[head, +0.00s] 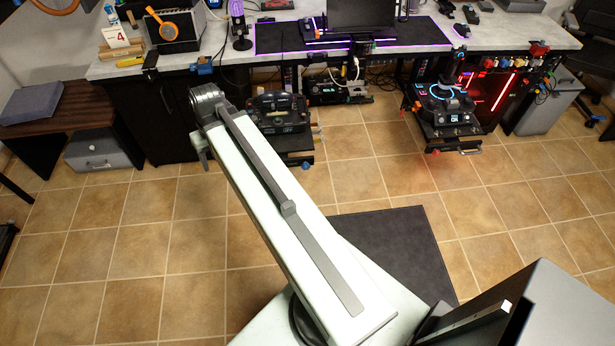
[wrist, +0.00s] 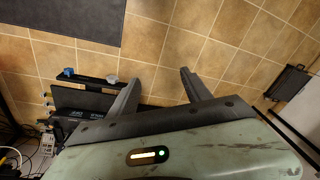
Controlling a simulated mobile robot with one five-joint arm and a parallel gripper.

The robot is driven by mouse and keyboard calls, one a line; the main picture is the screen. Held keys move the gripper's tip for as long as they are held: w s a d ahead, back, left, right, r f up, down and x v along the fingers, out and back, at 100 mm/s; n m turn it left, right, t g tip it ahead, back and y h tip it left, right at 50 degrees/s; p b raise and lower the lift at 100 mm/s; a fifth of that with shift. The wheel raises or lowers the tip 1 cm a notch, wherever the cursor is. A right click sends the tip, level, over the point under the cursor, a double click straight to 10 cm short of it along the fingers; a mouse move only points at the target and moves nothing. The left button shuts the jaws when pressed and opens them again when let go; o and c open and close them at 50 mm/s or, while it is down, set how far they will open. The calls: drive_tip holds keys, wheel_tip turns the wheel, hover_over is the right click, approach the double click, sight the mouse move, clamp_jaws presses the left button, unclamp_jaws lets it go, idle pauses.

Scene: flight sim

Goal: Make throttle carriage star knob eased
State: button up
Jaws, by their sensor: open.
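My gripper (wrist: 158,86) is open and empty in the wrist view, its two dark fingers apart above the tiled floor. In the head view the gripper's end is mostly hidden behind my arm. A black carriage with a dark control unit (head: 284,118), likely the throttle carriage, hangs under the desk just right of my arm's end. The wrist view shows a black carriage edge (wrist: 92,79) left of the fingers, apart from them. On it are a blue knob (wrist: 68,72) and a grey round knob (wrist: 112,77). I cannot tell which is the star knob.
A second carriage with a blue-lit round control (head: 445,92) stands right under the desk (head: 208,60). A black cabinet (head: 150,115) is on the left. A dark mat (head: 395,250) lies on the floor. The tiled floor in front of the desk is clear.

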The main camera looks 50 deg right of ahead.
drive_tip(key=s+d+f+m+t+b, duration=0.2)
drive_tip(key=d+f+m+b, duration=0.1)
drive_tip(key=d+f+b, duration=1.25)
drive_tip(key=m+t+h+b, duration=0.2)
drive_tip(key=m+b, duration=0.1)
drive_tip(key=b, duration=0.4)
approach(307, 164)
wheel_tip(307, 164, down, 2)
drive_tip(key=b+x, duration=0.4)
drive_tip(key=x, duration=0.1)
drive_tip(key=b+x, duration=0.2)
drive_tip(key=x, duration=0.1)
drive_tip(key=shift+w+b, duration=0.35)
drive_tip(key=shift+b, duration=0.05)
drive_tip(key=shift+r, duration=0.1)
clamp_jaws()
